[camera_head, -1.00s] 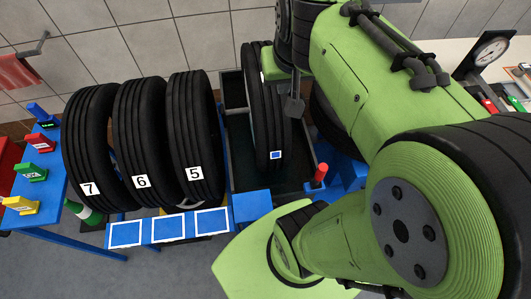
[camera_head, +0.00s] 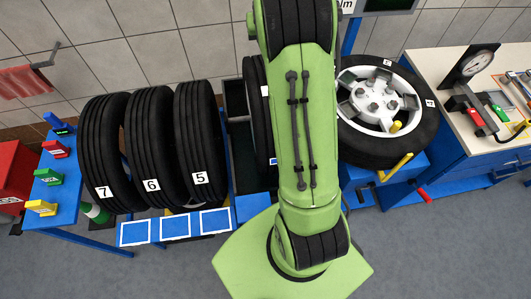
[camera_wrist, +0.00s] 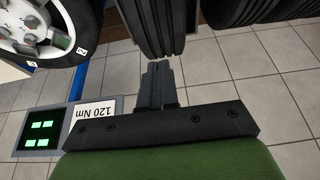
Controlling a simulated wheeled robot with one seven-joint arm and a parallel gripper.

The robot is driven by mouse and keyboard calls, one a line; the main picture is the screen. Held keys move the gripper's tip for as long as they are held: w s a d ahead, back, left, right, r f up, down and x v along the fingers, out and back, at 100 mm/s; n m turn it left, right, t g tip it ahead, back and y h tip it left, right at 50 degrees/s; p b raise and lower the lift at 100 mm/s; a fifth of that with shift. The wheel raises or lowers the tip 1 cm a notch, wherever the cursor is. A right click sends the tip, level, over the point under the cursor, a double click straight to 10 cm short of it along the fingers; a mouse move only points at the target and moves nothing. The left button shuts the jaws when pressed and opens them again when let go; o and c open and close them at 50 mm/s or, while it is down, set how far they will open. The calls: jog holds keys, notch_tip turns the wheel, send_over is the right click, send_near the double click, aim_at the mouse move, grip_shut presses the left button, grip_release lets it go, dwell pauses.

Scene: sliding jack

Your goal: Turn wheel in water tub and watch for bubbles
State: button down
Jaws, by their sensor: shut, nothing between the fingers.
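The black tyre in the water tub (camera_head: 257,125) stands upright in the head view, its right side hidden behind my arm. A blue mark (camera_head: 272,162) shows at its lower front edge. The dark water tub (camera_head: 243,160) shows only as a strip left of my arm; its water surface is not clear, and I make out no bubbles. My gripper (camera_wrist: 157,66) is shut and empty in the wrist view, hidden in the head view. Its tips point at a tyre tread (camera_wrist: 155,25); I cannot tell whether they touch it.
Tyres 7, 6 and 5 (camera_head: 197,140) stand left of the tub. A wheel with a white rim (camera_head: 378,98) lies on a blue stand at right. A workbench with a gauge (camera_head: 477,62) stands further right. A 120 Nm display (camera_wrist: 42,130) is in the wrist view.

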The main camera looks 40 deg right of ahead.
jog(key=f+b, duration=0.3)
jog(key=f, duration=0.1)
jog(key=w+f+b, duration=0.1)
jog(key=f+b, duration=0.2)
jog(key=f, duration=0.1)
jog(key=f+b, duration=0.4)
jog(key=shift+w+d, duration=0.35)
jog(key=shift+d, duration=0.05)
jog(key=s+a+f+b, duration=0.1)
jog(key=s+b, duration=0.2)
jog(key=s+a+f+b, duration=0.1)
jog(key=s+b, duration=0.2)
jog(key=s+a+f+b, duration=0.1)
jog(key=s+a+b, duration=0.1)
jog(key=s+b, duration=0.1)
jog(key=shift+a+f, duration=0.1)
jog(key=shift+f, duration=0.15)
jog(key=s+a+f+b, duration=0.1)
jog(key=s+b, duration=0.1)
jog(key=s+a+f+b, duration=0.1)
jog(key=s+f+b, duration=0.1)
jog(key=b, duration=0.1)
jog(key=s+a+f+b, duration=0.1)
jog(key=s+f+b, duration=0.1)
jog(key=shift+s+a+f+b, duration=0.25)
jog(key=shift+s+b, duration=0.1)
jog(key=shift+s, duration=0.05)
jog(key=shift+r, duration=0.1)
